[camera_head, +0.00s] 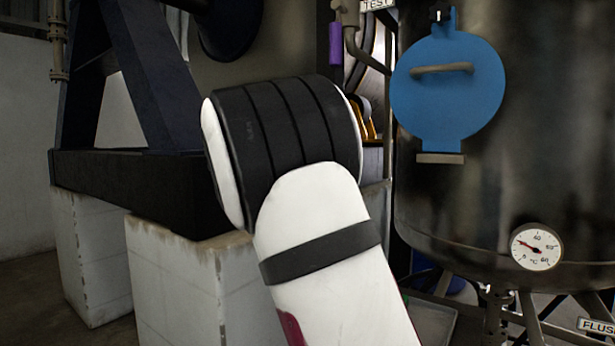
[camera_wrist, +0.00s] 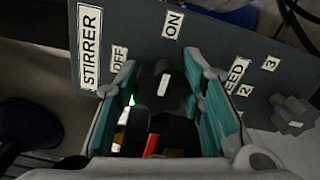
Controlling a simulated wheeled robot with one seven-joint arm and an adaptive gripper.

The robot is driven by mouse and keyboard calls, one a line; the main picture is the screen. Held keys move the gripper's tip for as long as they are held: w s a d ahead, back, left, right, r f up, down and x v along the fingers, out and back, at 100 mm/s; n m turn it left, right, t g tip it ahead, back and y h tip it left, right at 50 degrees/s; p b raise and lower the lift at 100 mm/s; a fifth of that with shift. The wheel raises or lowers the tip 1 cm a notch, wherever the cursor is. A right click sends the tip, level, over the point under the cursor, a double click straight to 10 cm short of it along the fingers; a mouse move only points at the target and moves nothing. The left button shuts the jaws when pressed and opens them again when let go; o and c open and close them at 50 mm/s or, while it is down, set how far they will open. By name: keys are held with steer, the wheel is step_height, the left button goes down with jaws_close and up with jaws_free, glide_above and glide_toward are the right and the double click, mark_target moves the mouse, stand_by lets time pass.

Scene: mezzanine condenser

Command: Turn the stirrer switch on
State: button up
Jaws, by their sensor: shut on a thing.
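In the wrist view, the stirrer switch (camera_wrist: 162,92) is a dark knob with a white mark on a grey panel. A STIRRER label (camera_wrist: 89,47) stands to its left. The OFF label (camera_wrist: 120,58) is up and left of the knob, and the ON label (camera_wrist: 172,25) is above it. The white mark points roughly up toward ON, but its exact setting is hard to tell. My gripper (camera_wrist: 160,84) has its teal-padded fingers on both sides of the knob and is shut on it. The head view shows neither the switch nor my gripper; my arm blocks the middle.
A second knob (camera_wrist: 293,115) with a FEED label (camera_wrist: 236,72) and numbers sits to the right on the panel. In the head view, a dark tank (camera_head: 480,190) with a blue round cover (camera_head: 447,95) and a gauge (camera_head: 537,247) stands right. White blocks (camera_head: 190,285) support a dark frame left.

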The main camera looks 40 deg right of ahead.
steer(key=shift+f, duration=0.1)
steer(key=o, duration=1.2)
steer(key=shift+c, duration=0.2)
steer(key=v, duration=1.2)
